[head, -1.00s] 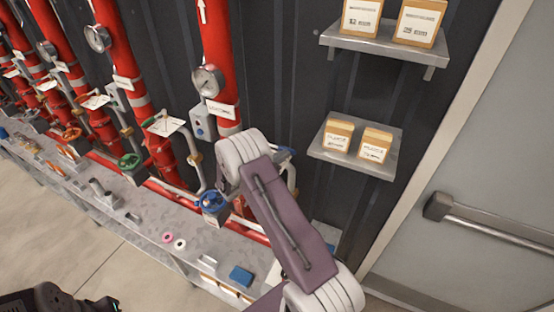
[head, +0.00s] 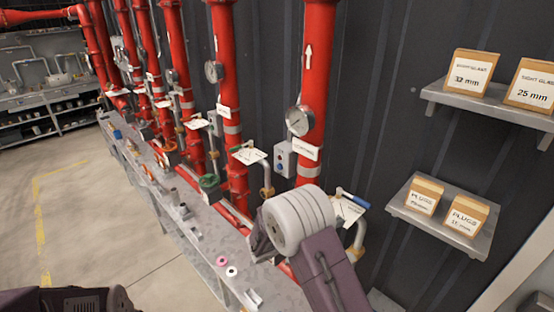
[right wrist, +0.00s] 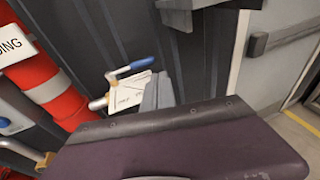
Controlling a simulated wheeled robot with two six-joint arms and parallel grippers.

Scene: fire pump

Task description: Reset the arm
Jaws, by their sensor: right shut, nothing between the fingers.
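My right arm (head: 325,265) reaches up from the bottom of the head view, with its rounded grey joint in front of the rightmost red pipe's base. My right gripper shows in the right wrist view as grey fingers (right wrist: 158,92), shut and empty. They are beside a blue-handled lever valve (right wrist: 140,64) with white tags; I cannot tell if they touch. The blue handle (head: 353,198) also shows in the head view, just right of the grey joint. Part of my left arm (head: 70,300) is at the bottom left; its gripper is out of view.
Red pipes with gauges (head: 299,120) and tags line the dark wall. Two shelves (head: 440,220) with boxes are at right. The floor (head: 100,220) at left is clear.

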